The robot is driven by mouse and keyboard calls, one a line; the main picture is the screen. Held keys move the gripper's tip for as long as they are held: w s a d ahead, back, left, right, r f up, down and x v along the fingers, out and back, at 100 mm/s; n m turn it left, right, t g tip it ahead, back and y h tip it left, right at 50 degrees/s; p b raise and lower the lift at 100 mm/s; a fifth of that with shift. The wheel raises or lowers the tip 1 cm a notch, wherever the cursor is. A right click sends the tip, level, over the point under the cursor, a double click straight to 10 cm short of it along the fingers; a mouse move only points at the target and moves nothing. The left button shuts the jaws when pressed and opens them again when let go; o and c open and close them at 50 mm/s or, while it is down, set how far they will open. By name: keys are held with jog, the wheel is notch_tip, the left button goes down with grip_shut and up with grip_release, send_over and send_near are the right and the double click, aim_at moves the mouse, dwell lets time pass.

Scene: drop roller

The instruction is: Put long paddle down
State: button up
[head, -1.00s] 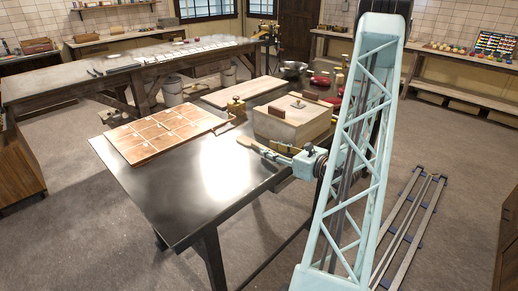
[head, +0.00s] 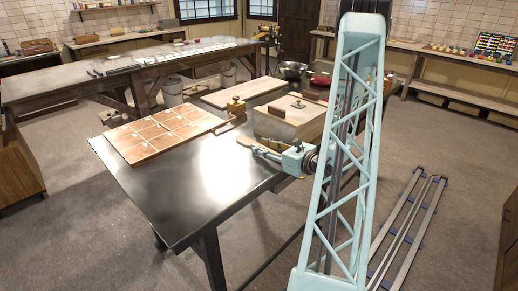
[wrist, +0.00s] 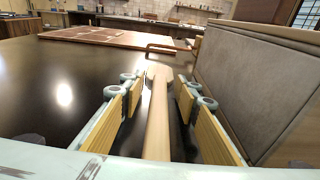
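The long paddle (wrist: 157,120) is pale wood. In the wrist view it runs lengthwise between the two fingers of my gripper (wrist: 159,82), its far end at the fingertips. The yellow finger pads stand apart, with a visible gap on each side of the paddle, so my gripper looks open around it. In the head view the paddle's end (head: 244,142) shows at the right part of the dark table (head: 165,205), ahead of my gripper (head: 268,151). The paddle is at or very near the tabletop; contact is hard to tell. Its near end is hidden.
A wooden box with a lid (head: 290,122) stands close behind and right of my gripper; its grey side (wrist: 250,85) fills the right of the wrist view. A tiled wooden board (head: 157,134) lies at the table's back left. The table's middle and front are clear.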

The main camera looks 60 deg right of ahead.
jog(key=shift+c, duration=0.7)
grip_shut()
jog(key=shift+r, duration=0.15)
notch_tip(320, 180, up, 10)
jog(key=p, duration=0.2)
dwell(0.4)
dwell(0.5)
